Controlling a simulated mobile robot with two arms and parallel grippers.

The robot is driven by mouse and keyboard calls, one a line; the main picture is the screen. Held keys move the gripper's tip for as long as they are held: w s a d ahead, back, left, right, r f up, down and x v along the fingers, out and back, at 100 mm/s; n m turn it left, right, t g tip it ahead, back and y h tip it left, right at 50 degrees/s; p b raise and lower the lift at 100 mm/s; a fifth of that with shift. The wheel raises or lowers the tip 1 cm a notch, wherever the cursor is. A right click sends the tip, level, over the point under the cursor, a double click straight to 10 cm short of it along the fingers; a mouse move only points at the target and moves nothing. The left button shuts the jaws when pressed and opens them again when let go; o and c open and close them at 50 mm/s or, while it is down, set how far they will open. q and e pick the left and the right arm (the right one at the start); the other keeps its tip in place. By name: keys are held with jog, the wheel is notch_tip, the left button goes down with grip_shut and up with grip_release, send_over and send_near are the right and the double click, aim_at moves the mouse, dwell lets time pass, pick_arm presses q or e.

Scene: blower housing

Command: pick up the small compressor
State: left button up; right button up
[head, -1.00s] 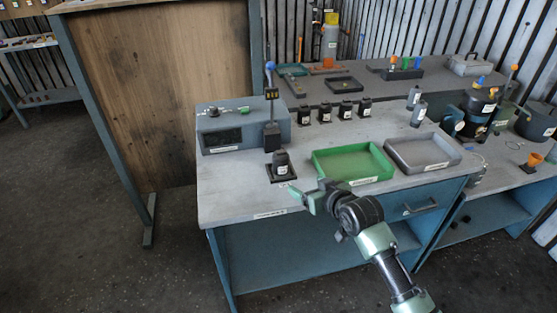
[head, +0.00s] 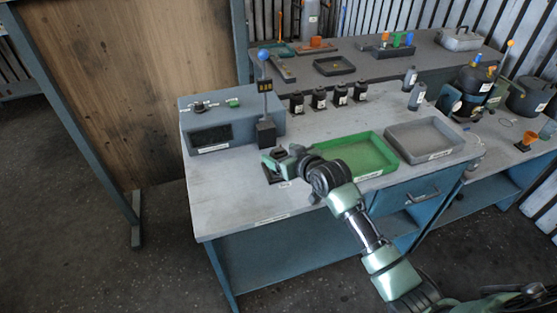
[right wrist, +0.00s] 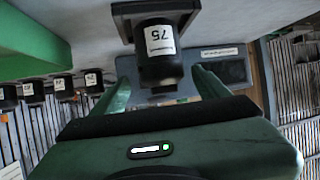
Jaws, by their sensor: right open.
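A small black cylinder with a white label marked 75, which I take for the small compressor (right wrist: 160,68), stands on a dark square base on the workbench. In the right wrist view it appears upside down, between the two green fingers, with a gap on each side. In the head view my right gripper (head: 281,160) largely covers it, and part of its dark base (head: 273,177) shows. My right gripper (right wrist: 160,90) is open and empty around it. My left gripper is not in view.
A grey-blue box (head: 215,135) and a blue-knobbed lever post (head: 266,128) stand close behind the gripper. A green tray (head: 370,172) and a grey tray (head: 440,153) lie to the right. Several similar labelled black cylinders (head: 319,98) stand in a row behind. The bench's front left is clear.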

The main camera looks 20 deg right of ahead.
jog(key=x, duration=0.4)
jog(key=shift+s+a+f+p, duration=0.2)
jog(key=shift+p, duration=0.1)
jog(key=shift+w+f, duration=0.2)
jog(key=shift+w, duration=0.1)
grip_shut()
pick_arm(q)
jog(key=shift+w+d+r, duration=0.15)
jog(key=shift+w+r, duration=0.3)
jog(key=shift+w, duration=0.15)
pick_arm(e)
jog(key=shift+r, duration=0.15)
